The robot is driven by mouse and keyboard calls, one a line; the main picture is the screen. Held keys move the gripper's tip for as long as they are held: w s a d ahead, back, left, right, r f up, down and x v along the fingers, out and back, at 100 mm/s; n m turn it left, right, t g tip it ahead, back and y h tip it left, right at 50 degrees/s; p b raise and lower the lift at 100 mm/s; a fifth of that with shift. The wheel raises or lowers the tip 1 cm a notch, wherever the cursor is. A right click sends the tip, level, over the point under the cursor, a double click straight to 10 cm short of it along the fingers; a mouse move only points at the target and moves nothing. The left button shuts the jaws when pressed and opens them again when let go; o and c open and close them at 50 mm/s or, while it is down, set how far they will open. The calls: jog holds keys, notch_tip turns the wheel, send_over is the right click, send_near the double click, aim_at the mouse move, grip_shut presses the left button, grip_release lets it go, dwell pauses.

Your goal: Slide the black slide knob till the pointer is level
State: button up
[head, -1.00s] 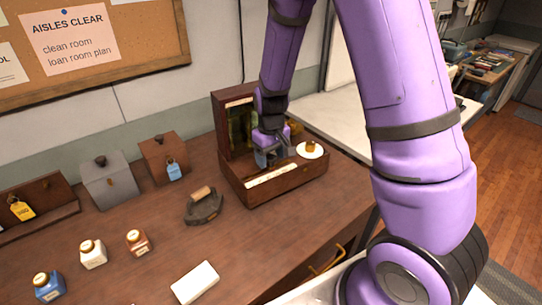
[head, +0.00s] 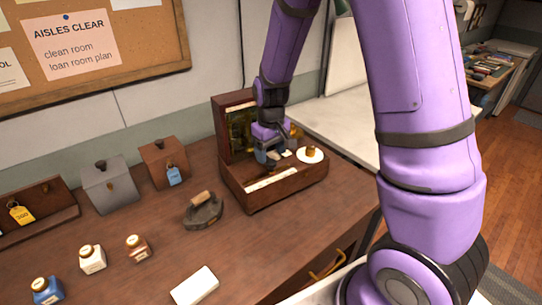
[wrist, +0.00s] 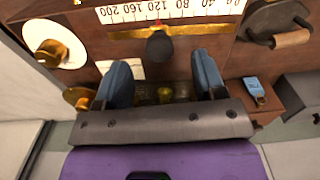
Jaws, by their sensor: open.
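A wooden box with a raised lid (head: 233,103) stands on the brown bench. In the wrist view the black slide knob (wrist: 160,46) sits on a brass strip (wrist: 118,34) beside a white numbered scale (wrist: 205,9). A thin red mark (wrist: 157,22) shows at the scale near the knob. My gripper (wrist: 162,72) is open, its blue fingers spread to either side just short of the knob, with nothing between them. In the head view my gripper (head: 270,157) is over the box and hides the knob. I cannot make out a tilting pointer or whether it is level.
A brass knob on a white dial (wrist: 50,52) is in the box beside the scale. A flat iron (head: 203,210) stands left of the box. Small bottles (head: 92,259), a white block (head: 195,286) and wooden and grey boxes (head: 110,187) occupy the bench further left.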

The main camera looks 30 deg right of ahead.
jog(key=shift+r, duration=1.7)
jog(key=shift+r, duration=0.1)
jog(key=shift+s+r, duration=0.15)
jog(key=shift+r, duration=0.2)
jog(key=s+d+r+m+t, duration=0.1)
jog(key=s+r+t, duration=0.4)
jog(key=s+r, duration=1.7)
jog(key=shift+s+d+m, duration=0.2)
jog(key=shift+s+m, duration=0.4)
jog(key=shift+s, duration=0.6)
dwell(2.5)
